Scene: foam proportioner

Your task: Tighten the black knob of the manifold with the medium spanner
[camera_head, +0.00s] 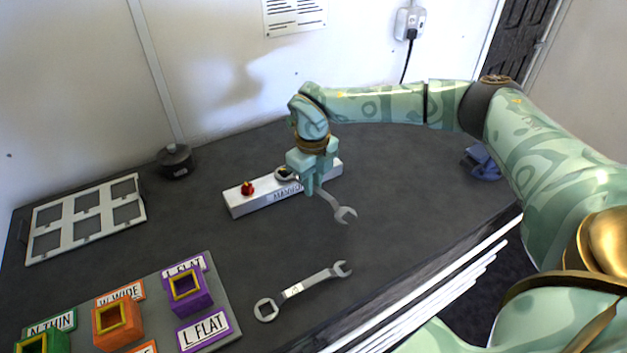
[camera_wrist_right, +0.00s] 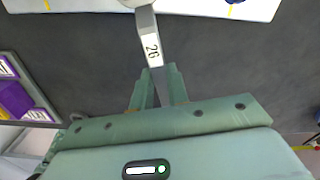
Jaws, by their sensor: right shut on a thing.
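My right gripper (camera_head: 312,184) is shut on the shaft of a grey spanner (camera_head: 335,206), over the front of the white manifold (camera_head: 262,203). In the right wrist view the fingers (camera_wrist_right: 160,74) close on this spanner (camera_wrist_right: 146,24), labelled 26. Its open end points toward the table's front. Its ring end (camera_head: 284,174) is at the middle of the manifold's top. The black knob is not clearly visible; I cannot tell whether the ring is around it or above it. A red knob (camera_head: 247,188) stands on the manifold's left part. My left gripper is not in view.
Another spanner (camera_head: 301,290) lies near the table's front edge. A board with coloured blocks (camera_head: 186,290) is at front left, a white frame (camera_head: 86,218) at far left. A black round object (camera_head: 175,160) and a blue object (camera_head: 482,161) stand further back. Table right of the manifold is clear.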

